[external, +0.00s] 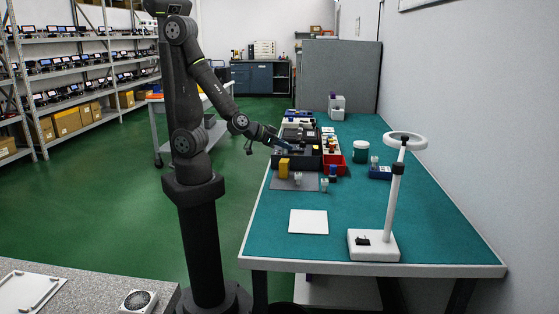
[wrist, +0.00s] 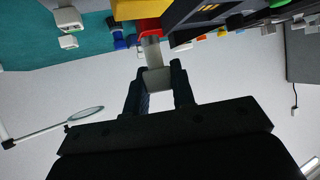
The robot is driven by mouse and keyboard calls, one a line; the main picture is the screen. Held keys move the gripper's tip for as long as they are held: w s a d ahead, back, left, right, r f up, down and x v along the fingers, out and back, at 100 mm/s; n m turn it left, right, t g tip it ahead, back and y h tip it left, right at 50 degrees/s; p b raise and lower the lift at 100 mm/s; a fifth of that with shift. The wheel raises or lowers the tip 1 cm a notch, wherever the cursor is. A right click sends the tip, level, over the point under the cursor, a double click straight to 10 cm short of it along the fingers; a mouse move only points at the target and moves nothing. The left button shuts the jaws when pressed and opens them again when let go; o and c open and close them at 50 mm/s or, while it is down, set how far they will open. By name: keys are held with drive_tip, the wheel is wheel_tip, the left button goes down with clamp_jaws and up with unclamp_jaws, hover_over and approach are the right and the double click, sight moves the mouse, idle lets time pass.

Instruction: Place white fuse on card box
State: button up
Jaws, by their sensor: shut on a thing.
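In the wrist view, my gripper (wrist: 158,75) is shut on a pale grey-white block, which looks like the white fuse (wrist: 157,79). The fuse sits between the two dark fingers, and its narrower end points toward the bins. In the external view, my gripper (external: 289,147) is over the dark box area at the back left of the table; the fuse in it is too small to make out. I cannot tell for certain which container is the card box; a dark open box (external: 309,163) stands just below my gripper, beside a red bin (external: 334,168).

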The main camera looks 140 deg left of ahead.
drive_tip(key=shift+f, duration=1.05)
drive_tip(key=shift+f, duration=0.15)
drive_tip(key=o, duration=1)
drive_tip(key=shift+s+d+r, duration=0.1)
drive_tip(key=shift+d+r, duration=0.35)
drive_tip(key=shift+r, duration=0.05)
drive_tip(key=shift+v, duration=3.2)
